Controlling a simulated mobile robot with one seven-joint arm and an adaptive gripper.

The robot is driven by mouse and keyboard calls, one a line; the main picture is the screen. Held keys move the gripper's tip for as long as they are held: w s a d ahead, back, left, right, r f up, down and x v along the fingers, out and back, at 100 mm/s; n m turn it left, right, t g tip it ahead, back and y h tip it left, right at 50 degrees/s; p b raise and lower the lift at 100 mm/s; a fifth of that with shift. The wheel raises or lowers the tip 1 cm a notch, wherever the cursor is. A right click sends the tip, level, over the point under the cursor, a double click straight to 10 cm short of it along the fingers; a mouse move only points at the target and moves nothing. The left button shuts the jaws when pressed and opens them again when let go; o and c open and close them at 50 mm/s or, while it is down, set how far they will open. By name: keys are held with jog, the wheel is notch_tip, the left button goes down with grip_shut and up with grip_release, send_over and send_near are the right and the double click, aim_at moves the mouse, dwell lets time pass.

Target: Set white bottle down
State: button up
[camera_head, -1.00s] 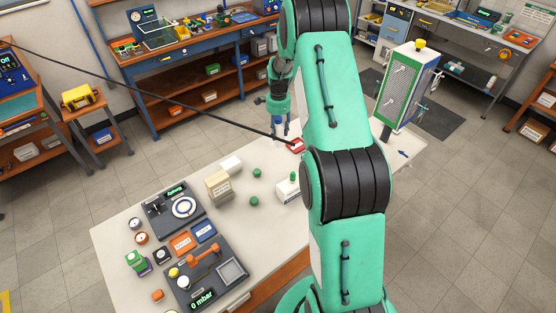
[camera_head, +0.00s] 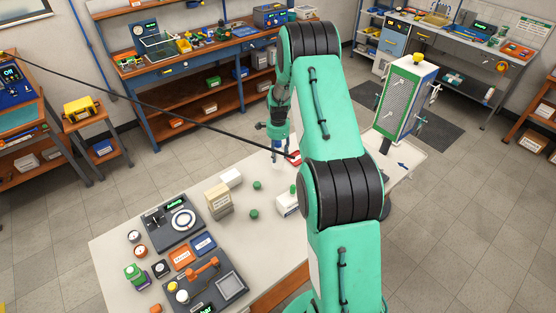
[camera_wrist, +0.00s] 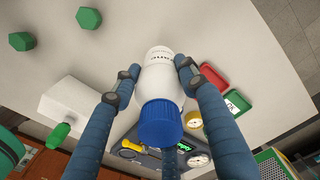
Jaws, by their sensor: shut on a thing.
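The white bottle (camera_wrist: 159,75) with a blue cap (camera_wrist: 160,122) is between my gripper's fingers (camera_wrist: 155,78) in the wrist view. The fingers are shut on its sides, and the cap faces the camera. In the head view my gripper (camera_head: 279,146) points down at the far edge of the table, with the bottle mostly hidden by the fingers. The bottle's base is low over the white tabletop (camera_head: 130,215); I cannot tell whether it touches.
A red tray (camera_wrist: 215,76) and a green tray (camera_wrist: 238,104) lie right of the bottle in the wrist view. A white box (camera_wrist: 75,108) stands to its left, with green hexagonal pieces (camera_wrist: 88,18) beyond.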

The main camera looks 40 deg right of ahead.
aim_at(278, 158)
jog(key=shift+f, duration=1.8)
jog(key=shift+f, duration=0.15)
jog(key=o, duration=1.4)
notch_tip(278, 158, up, 12)
jog(key=shift+f, duration=0.1)
jog(key=shift+r, duration=0.2)
